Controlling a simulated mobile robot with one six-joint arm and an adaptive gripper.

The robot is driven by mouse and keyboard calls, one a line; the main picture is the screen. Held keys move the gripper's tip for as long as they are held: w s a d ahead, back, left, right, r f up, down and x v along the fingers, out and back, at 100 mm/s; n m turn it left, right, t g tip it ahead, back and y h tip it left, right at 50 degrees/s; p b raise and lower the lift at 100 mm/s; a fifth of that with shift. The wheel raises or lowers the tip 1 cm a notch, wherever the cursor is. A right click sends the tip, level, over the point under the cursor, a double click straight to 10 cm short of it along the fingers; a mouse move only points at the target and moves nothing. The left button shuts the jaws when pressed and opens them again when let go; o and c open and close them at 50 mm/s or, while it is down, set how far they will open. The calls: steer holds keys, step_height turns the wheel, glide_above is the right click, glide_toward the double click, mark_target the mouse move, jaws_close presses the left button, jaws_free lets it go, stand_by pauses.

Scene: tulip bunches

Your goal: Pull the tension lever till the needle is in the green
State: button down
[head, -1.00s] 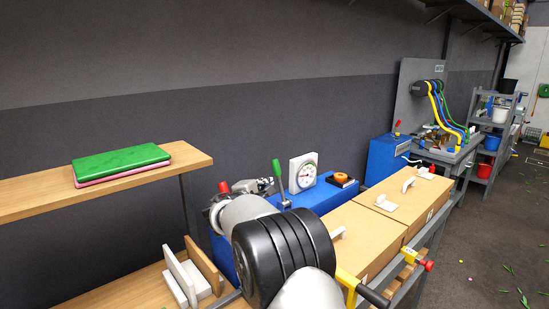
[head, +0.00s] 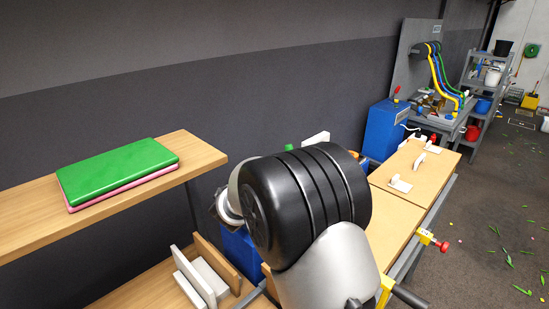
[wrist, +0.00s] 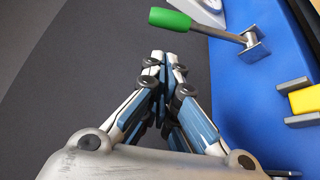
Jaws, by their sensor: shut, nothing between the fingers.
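The tension lever's green handle (wrist: 170,19) shows at the top of the wrist view, its metal shaft running right to a bracket (wrist: 255,48) on the blue machine top (wrist: 245,100). My gripper (wrist: 156,58) is shut and empty, its tips a little below the handle in that picture; I see no contact. In the head view, a bit of green (head: 289,147), probably the handle, shows above my black arm joint. Only a white edge of the gauge (head: 316,139) shows; its face and needle are hidden. The blue machine (head: 239,247) is mostly covered by my arm.
A yellow block (wrist: 305,98) sits by metal brackets on the machine top. A wooden shelf (head: 205,157) with a green pad (head: 120,170) stands left. White plates (head: 195,280) stand below it. Tan boxes (head: 395,225) with white handles lie right.

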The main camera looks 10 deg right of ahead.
steer(key=x, duration=1)
steer(key=shift+a, duration=0.1)
steer(key=shift+w+f+b, duration=0.15)
steer(key=shift+b, duration=0.4)
